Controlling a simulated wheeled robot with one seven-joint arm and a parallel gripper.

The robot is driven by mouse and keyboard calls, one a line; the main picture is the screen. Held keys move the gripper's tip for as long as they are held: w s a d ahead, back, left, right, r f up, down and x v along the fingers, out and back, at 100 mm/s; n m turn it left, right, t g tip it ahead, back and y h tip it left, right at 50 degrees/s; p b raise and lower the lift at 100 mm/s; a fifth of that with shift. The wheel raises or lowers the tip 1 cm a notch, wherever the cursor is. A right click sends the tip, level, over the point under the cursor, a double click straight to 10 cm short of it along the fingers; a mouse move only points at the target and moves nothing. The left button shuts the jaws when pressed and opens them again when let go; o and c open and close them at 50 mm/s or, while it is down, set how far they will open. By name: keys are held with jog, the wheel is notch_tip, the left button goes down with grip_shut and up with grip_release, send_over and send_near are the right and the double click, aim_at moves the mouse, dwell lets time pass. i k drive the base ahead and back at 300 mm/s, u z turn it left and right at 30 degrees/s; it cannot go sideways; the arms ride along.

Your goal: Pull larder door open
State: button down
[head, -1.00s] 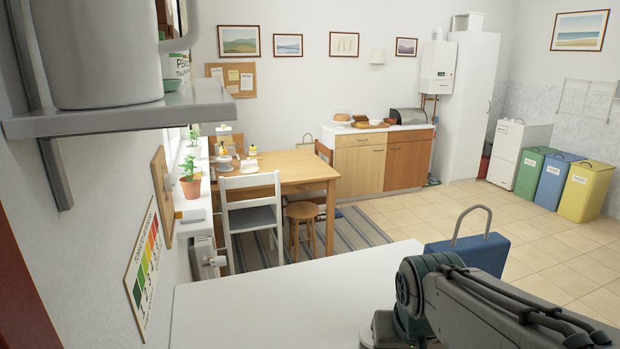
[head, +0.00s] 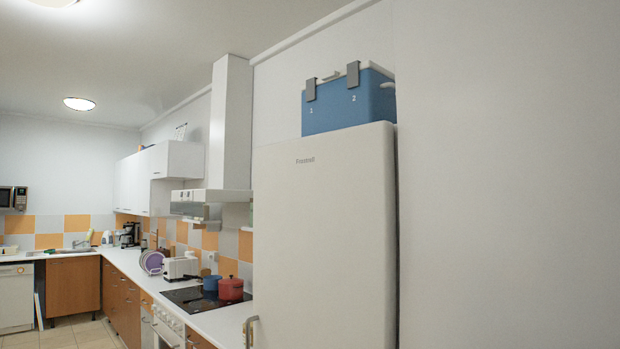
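I cannot pick out a larder door for certain in the head view. A tall white fridge (head: 325,230) with a brand name near its top stands right of the centre, its door shut. A curved handle (head: 250,330) shows at its lower left edge, cut off by the frame. To its right, a large plain pale surface (head: 510,180) fills the view; I cannot tell whether it is wall or a cabinet side. My gripper and arm are out of view.
A blue cool box (head: 350,100) sits on the fridge. Left of it runs a white worktop (head: 130,270) with a hob (head: 200,298), a red pot (head: 230,289) and a blue pot (head: 211,283). A range hood (head: 215,200) hangs above. Some tiled floor (head: 65,335) shows at lower left.

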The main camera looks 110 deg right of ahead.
aim_at(509, 111)
jog(key=z, duration=2.75)
jog(key=i, duration=0.8)
jog(key=z, duration=0.7)
